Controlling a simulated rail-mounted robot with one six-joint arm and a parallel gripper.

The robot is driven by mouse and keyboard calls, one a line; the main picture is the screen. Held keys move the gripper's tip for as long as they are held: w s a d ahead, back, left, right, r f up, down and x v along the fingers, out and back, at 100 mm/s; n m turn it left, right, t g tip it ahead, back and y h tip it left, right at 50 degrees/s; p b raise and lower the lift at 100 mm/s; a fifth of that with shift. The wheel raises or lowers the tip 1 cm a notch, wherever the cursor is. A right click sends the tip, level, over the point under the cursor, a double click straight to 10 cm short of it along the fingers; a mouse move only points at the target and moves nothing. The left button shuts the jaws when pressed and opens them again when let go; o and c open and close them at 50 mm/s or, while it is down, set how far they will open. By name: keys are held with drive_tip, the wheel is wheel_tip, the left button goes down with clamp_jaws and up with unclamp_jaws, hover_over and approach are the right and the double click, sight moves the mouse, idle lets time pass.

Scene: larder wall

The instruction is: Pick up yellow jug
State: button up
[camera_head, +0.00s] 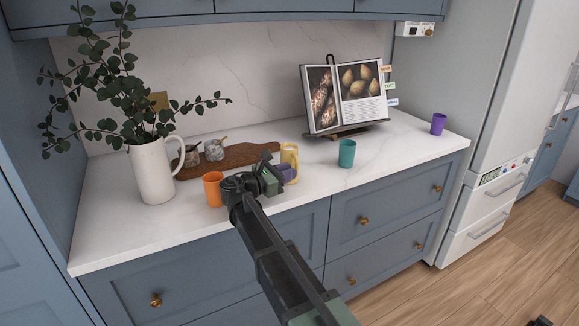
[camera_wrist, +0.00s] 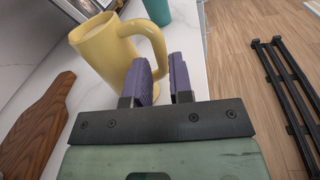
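The yellow jug (camera_head: 291,152) stands upright on the white counter, partly hidden behind my gripper in the head view. In the wrist view the jug (camera_wrist: 105,52) fills the upper middle, with its handle (camera_wrist: 155,38) curving toward my fingers. My gripper (camera_wrist: 160,78) has purple finger pads set apart. The lower part of the handle shows at the gap between the fingertips; I cannot tell whether it is touched. In the head view my gripper (camera_head: 285,173) is at the jug's near side.
An orange cup (camera_head: 213,189) stands close left of my gripper, and a teal cup (camera_head: 347,154) to the right. Behind are a wooden board (camera_head: 235,156), a white pitcher (camera_head: 153,172) with branches and a cookbook (camera_head: 345,95) on a stand. A purple cup (camera_head: 438,124) is far right.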

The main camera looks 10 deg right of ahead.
drive_tip(key=x, duration=0.3)
drive_tip(key=shift+w+d, duration=0.1)
drive_tip(key=shift+d, duration=0.25)
clamp_jaws()
drive_tip(key=shift+r, duration=0.2)
wheel_tip(320, 180, up, 20)
drive_tip(key=p, duration=2)
drive_tip(key=shift+f, duration=0.15)
drive_tip(key=shift+a+f, duration=0.1)
drive_tip(key=shift+f, duration=0.05)
